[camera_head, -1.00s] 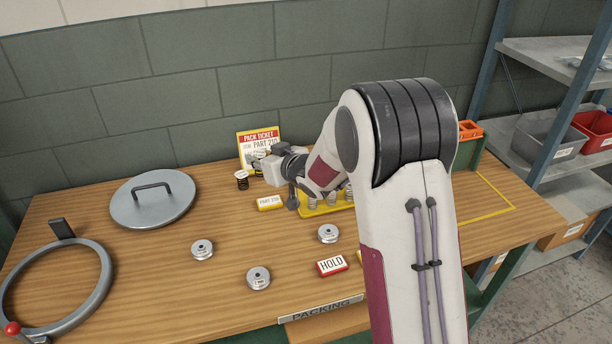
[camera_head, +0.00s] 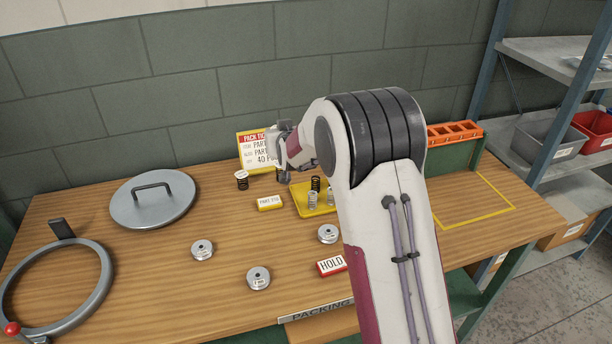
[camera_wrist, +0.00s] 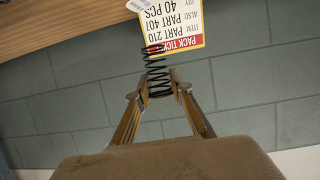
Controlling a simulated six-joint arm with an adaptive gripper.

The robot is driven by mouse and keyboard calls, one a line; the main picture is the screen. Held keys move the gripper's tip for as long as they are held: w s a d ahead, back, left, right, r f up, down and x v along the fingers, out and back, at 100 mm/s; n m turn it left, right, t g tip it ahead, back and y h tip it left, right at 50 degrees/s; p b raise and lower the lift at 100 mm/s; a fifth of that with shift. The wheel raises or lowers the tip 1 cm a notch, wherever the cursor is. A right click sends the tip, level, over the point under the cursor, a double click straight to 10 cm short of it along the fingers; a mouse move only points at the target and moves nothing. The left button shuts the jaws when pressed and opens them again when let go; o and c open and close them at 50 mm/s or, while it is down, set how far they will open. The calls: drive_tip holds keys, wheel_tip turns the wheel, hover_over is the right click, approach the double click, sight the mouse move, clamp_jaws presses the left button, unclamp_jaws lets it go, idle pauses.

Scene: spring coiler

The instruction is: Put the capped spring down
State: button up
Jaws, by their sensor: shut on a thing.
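My gripper (camera_head: 283,157) is raised near the pack ticket at the back of the bench. In the wrist view its two fingers (camera_wrist: 158,91) are closed on one end of a dark coil spring (camera_wrist: 155,63). The spring's far end points toward the ticket; I cannot make out a cap on it. In the head view the held spring is mostly hidden by the gripper. Another dark spring (camera_head: 242,183) with a pale top stands upright on the bench, left of the gripper and apart from it.
A yellow tray (camera_head: 300,200) holds dark and silver springs. The pack ticket (camera_head: 252,146) stands behind. A yellow part label (camera_head: 270,203), a HOLD block (camera_head: 331,266), several metal discs (camera_head: 258,278) and a round lid (camera_head: 152,205) lie around. A yellow-outlined area (camera_head: 470,205) is empty.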

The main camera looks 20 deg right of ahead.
drive_tip(key=w+d+f+m+g+h, duration=0.1)
drive_tip(key=w+d+f+m+h, duration=0.1)
drive_tip(key=d+m+h, duration=0.3)
drive_tip(key=d+f+h, duration=0.1)
drive_tip(key=d, duration=0.3)
drive_tip(key=shift+m+g, duration=0.3)
drive_tip(key=shift+g, duration=0.1)
idle(0.6)
drive_tip(key=shift+a, duration=0.15)
idle(0.5)
drive_tip(key=shift+f, duration=0.15)
drive_tip(key=shift+f, duration=2.95)
drive_tip(key=shift+f, duration=1.9)
drive_tip(key=shift+f, duration=0.1)
